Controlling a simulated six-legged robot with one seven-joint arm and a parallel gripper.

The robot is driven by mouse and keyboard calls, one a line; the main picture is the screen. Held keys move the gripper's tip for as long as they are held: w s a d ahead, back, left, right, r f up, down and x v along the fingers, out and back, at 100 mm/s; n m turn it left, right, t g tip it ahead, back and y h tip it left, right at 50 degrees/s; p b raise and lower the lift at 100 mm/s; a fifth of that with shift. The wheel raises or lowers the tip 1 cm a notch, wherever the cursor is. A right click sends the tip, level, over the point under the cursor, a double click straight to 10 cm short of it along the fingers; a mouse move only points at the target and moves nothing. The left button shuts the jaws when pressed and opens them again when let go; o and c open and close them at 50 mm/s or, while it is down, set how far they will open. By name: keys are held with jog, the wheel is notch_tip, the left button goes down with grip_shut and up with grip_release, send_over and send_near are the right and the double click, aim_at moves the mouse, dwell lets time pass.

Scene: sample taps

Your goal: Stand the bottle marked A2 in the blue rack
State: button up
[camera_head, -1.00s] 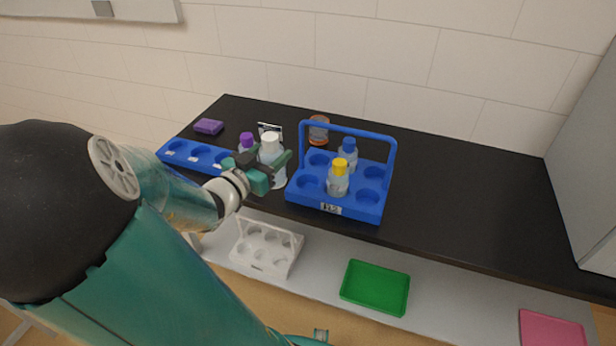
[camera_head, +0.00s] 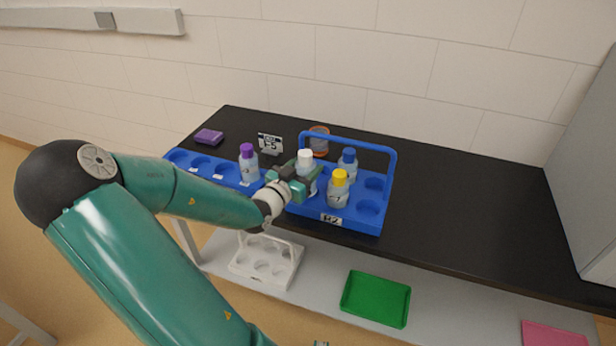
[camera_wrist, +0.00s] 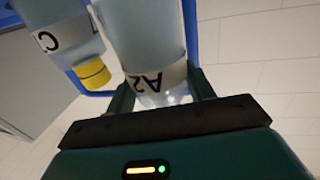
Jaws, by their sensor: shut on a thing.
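The bottle marked A2, white-capped in the head view (camera_head: 306,160), is between the jaws of my gripper (camera_head: 296,186). Its A2 label shows upside down in the wrist view (camera_wrist: 155,78), with a finger on each side. My gripper is shut on it. The blue rack (camera_head: 371,222) with a tall handle stands on the black counter. The bottle is upright at the rack's left side; whether its base is in a hole is hidden by my gripper. A yellow-capped bottle (camera_head: 339,192) and a blue-capped bottle (camera_head: 347,165) stand in the rack.
A purple-capped bottle (camera_head: 248,165) stands in a long blue holder (camera_head: 178,159) at left. A sign (camera_head: 270,144), an orange-brown jar (camera_head: 319,141) and a purple block (camera_head: 209,137) are behind. A white rack (camera_head: 262,264) and green tray (camera_head: 375,299) are on the lower shelf.

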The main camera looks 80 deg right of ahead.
jog(key=f, duration=0.2)
jog(key=d+f, duration=0.1)
jog(key=shift+s+d+f, duration=0.1)
jog(key=shift+s+f, duration=0.2)
jog(key=shift+f, duration=0.2)
jog(key=shift+f, duration=0.35)
jog(key=o, duration=1.1)
jog(key=shift+o, duration=0.2)
jog(key=shift+r, duration=0.1)
jog(key=shift+w+a, duration=0.2)
jog(key=shift+a, duration=0.15)
jog(key=v, duration=1.3)
jog(key=shift+w, duration=0.1)
